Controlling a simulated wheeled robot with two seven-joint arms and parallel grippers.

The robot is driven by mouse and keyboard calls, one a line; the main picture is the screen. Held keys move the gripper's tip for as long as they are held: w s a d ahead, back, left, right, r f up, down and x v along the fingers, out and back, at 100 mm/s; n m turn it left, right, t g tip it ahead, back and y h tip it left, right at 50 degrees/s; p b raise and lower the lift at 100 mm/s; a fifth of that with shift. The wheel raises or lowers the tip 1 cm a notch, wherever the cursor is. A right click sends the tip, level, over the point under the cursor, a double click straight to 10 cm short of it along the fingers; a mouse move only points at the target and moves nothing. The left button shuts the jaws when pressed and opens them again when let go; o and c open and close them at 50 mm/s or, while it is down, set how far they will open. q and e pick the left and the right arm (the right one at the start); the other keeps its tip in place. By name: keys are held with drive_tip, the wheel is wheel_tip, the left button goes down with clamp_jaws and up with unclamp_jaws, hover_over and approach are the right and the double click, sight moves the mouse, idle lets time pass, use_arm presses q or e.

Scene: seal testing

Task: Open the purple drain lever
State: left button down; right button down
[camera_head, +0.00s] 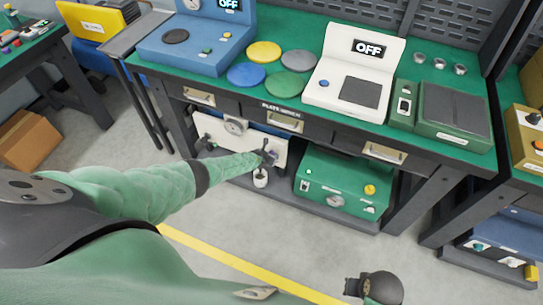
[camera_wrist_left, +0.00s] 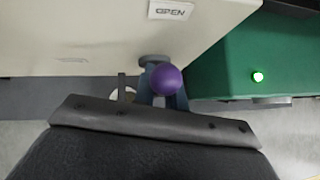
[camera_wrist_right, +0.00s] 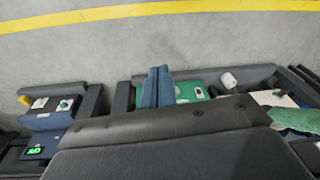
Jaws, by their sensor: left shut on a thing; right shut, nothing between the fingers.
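The purple drain lever's round knob (camera_wrist_left: 167,79) shows in the left wrist view, in front of the lower edge of a cream panel (camera_wrist_left: 100,40) marked OPEN. My left gripper (camera_wrist_left: 165,98) is shut on the purple lever at its knob. In the head view my left arm reaches to the lower right of the white panel (camera_head: 215,131) under the bench, and the left gripper (camera_head: 266,157) is there; the knob is hard to make out. My right gripper (camera_wrist_right: 158,86) is shut and empty, over the floor. It also shows in the head view (camera_head: 354,288).
A white cup (camera_head: 260,179) stands on the lower shelf below the left gripper. A green box (camera_head: 345,182) with a gauge stands right of the panel; its green light (camera_wrist_left: 258,77) shows close by. The bench top (camera_head: 215,87) with drawers overhangs this space. The floor in front is clear.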

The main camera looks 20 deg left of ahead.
use_arm(q)
drive_tip(key=shift+d, duration=0.2)
drive_tip(key=c, duration=1.5)
unclamp_jaws()
drive_tip(key=shift+o, duration=0.2)
drive_tip(key=shift+a, duration=0.15)
drive_tip(key=shift+s+r, duration=0.1)
drive_tip(key=shift+r, duration=0.05)
use_arm(e)
drive_tip(key=shift+w, duration=0.15)
